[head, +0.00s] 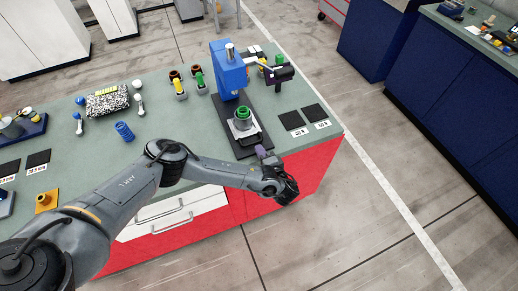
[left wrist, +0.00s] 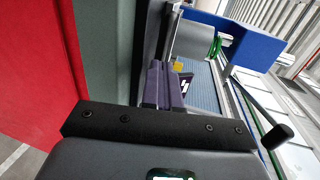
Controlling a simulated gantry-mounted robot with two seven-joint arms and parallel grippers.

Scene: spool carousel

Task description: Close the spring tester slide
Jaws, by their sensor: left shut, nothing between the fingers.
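The blue spring tester (head: 229,72) stands on a dark base plate (head: 224,108) near the right end of the bench. A pale slide block with a green ring-shaped part (head: 243,113) on top sits toward the front of the plate. A dark bar (head: 250,140) lies at its front. My left gripper (head: 262,152) is at the bench's front edge, just in front of that bar; its purple fingers are shut and empty. The left wrist view shows the shut fingers (left wrist: 164,84) pointing toward the tester, with its blue body (left wrist: 256,38) at upper right. Contact with the slide is unclear.
Two black squares with labels (head: 291,120) lie right of the tester. Small coloured parts in holders (head: 179,86) stand to its left, and a blue spring (head: 124,131) lies farther left. A dark arm with a knob (left wrist: 275,136) shows beside the tester in the wrist view.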

